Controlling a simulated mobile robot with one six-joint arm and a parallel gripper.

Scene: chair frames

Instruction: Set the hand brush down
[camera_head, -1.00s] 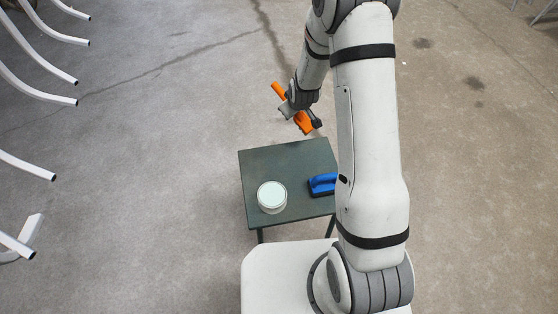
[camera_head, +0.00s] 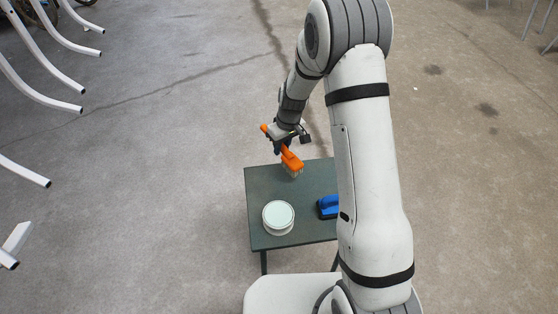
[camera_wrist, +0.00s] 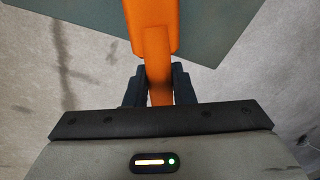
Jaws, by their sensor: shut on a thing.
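The orange hand brush (camera_head: 291,160) is in my gripper (camera_head: 279,144), which is shut on its handle. In the head view the brush hangs at a tilt over the far edge of the small dark green table (camera_head: 262,182), its pale bristles facing down. I cannot tell whether the bristles touch the table. In the wrist view the brush (camera_wrist: 152,28) runs up from between the dark fingers (camera_wrist: 159,88), with the table (camera_wrist: 215,25) behind it.
A round white tub with a pale lid (camera_head: 278,216) stands at the table's front left. A blue tool with a dark base (camera_head: 328,207) lies at its right, partly behind my arm. White chair frames (camera_head: 45,60) stand on the left. The table's far left is clear.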

